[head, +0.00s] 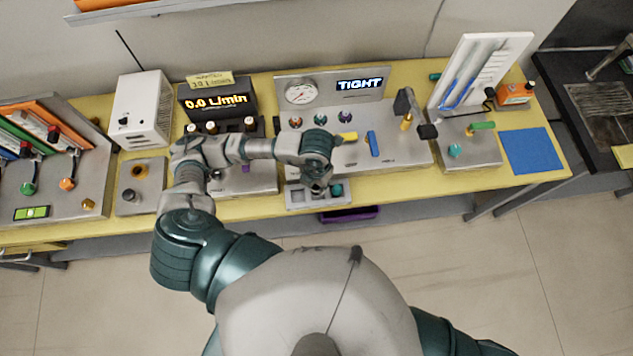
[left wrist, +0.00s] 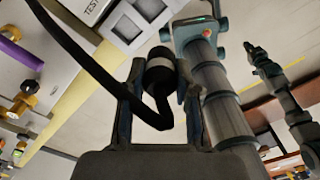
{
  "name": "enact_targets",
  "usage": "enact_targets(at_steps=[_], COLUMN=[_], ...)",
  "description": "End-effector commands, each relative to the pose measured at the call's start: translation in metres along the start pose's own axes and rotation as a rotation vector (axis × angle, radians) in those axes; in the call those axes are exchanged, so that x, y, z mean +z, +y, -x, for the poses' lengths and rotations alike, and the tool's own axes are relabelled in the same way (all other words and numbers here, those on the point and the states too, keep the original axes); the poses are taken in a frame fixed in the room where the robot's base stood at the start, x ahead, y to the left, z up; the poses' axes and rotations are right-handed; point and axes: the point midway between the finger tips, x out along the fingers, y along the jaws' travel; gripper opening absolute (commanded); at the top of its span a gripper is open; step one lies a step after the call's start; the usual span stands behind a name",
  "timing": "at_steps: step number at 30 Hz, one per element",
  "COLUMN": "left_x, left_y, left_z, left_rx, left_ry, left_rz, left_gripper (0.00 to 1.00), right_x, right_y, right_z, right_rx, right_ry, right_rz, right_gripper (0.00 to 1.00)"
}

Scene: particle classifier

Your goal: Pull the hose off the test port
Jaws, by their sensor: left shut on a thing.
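My left gripper (head: 318,188) is over the front edge of the bench in the head view. In the left wrist view the left gripper (left wrist: 160,100) is shut on a black cylindrical hose end (left wrist: 160,75) with a pale band. The black hose (left wrist: 85,65) loops from it up to the upper left. A pale block with square recesses (left wrist: 125,28) lies beyond the hose end, near a "TEST" label. I cannot tell whether the hose end touches a port. My right gripper (left wrist: 257,55) shows small and dark in the left wrist view; its jaws are unclear.
A display (head: 218,100) reads 0.0 L/min. A gauge panel (head: 330,88) reads TIGHT. A purple tray (head: 348,214) sits below the bench edge.

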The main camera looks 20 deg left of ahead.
Motion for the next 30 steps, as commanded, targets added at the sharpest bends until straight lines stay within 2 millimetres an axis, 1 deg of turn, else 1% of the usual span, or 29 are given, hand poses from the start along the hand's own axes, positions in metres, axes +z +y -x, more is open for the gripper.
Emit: enact_targets(at_steps=[1,3,14,23,30], left_x=[0.000,0.000,0.000,0.000,0.000], left_y=[0.000,0.000,0.000,0.000,0.000], left_z=[0.004,0.006,0.008,0.034,0.035], left_rx=[0.000,0.000,0.000,0.001,0.000], left_ry=[-0.001,-0.001,-0.001,-0.001,0.000], left_rz=[0.000,0.000,-0.001,-0.001,0.000], left_gripper=[0.00,0.00,0.00,0.00,0.00], right_x=[-0.001,-0.001,-0.001,-0.003,-0.003], right_y=[-0.001,-0.001,-0.003,-0.002,-0.002], right_z=[0.003,0.004,0.005,0.020,0.020], right_rx=[-0.001,-0.001,-0.003,-0.003,-0.002], right_ry=[0.000,0.001,0.001,0.002,0.002], right_rz=[0.000,-0.001,-0.002,-0.001,-0.001], right_gripper=[0.00,0.00,0.00,0.00,0.00])
